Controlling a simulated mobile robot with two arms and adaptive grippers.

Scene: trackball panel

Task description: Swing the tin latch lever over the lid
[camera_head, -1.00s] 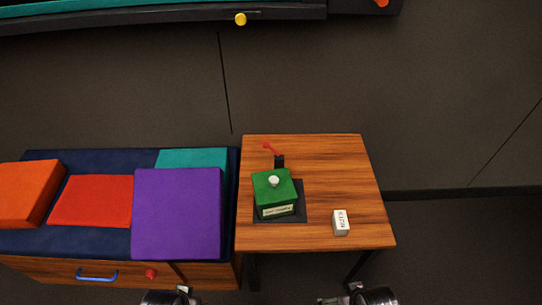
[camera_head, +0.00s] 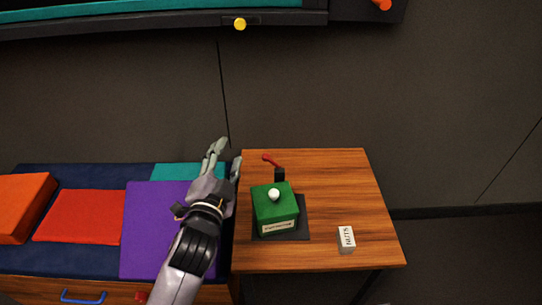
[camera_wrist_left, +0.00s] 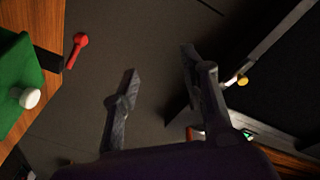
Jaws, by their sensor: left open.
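The green tin (camera_head: 264,211) stands on a dark base plate (camera_head: 303,218) on the small wooden table, its lid topped by a white knob (camera_head: 274,194). The red latch lever (camera_head: 271,160) rises from a black post (camera_head: 279,175) behind the tin and points back and left, off the lid. My left gripper (camera_head: 227,156) is open and empty, left of the lever and apart from it. In the left wrist view the open fingers (camera_wrist_left: 160,62) have the red lever (camera_wrist_left: 76,48) and the tin (camera_wrist_left: 20,85) to their left. My right gripper is out of view.
A white box marked NUTS (camera_head: 346,239) stands at the right front of the wooden table (camera_head: 340,185). A bench with purple (camera_head: 150,225), red and orange cushions lies to the left. The table's back right is clear.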

